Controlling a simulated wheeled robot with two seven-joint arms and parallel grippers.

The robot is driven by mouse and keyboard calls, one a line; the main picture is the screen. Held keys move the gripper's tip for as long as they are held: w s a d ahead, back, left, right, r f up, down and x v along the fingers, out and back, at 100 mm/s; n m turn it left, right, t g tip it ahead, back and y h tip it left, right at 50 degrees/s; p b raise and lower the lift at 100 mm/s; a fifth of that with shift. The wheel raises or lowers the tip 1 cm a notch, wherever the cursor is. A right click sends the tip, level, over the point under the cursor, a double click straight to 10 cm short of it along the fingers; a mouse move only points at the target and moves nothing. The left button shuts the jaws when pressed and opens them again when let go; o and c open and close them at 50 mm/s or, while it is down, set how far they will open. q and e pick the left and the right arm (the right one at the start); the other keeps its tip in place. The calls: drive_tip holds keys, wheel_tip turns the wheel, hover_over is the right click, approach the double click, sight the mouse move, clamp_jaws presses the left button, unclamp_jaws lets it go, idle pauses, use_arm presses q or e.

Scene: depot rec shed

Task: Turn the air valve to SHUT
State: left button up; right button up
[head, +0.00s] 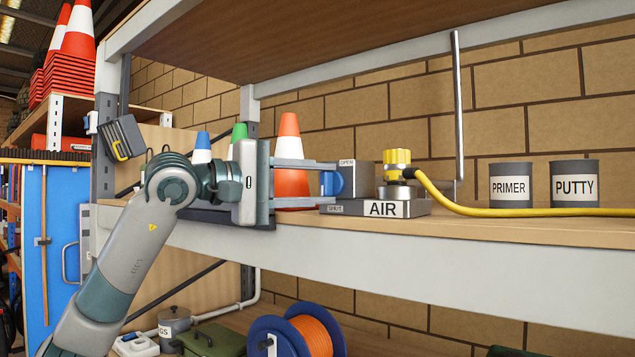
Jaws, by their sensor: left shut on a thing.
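The air valve is a grey box (366,180) on a dark base with an AIR label (384,209), standing on the shelf. A small OPEN label (346,162) is at its top and a SHUT label (335,209) at its lower left. A blue knob (331,185) sits at the box's left side. My left gripper (327,183) reaches in from the left, one finger above and one below the knob, and is shut on it. The fingers hide part of the knob, so I cannot tell which way it points. My right gripper is not in view.
A yellow fitting (398,162) with a yellow hose (520,211) stands right of the box and runs right along the shelf (480,232). PRIMER (510,186) and PUTTY (574,185) tins are at the right. An orange cone (290,150) stands behind my gripper. A vertical metal rod (458,100) is behind the fitting.

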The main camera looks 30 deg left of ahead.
use_arm(q)
drive_tip(key=o, duration=1)
drive_tip(key=shift+o, duration=0.2)
drive_tip(key=shift+s+a+f+b, duration=0.1)
drive_tip(key=shift+s+a+b, duration=0.2)
drive_tip(key=shift+s+b, duration=0.15)
drive_tip(key=b+v, duration=0.5)
drive_tip(key=v, duration=1.1)
drive_tip(key=shift+s, duration=0.25)
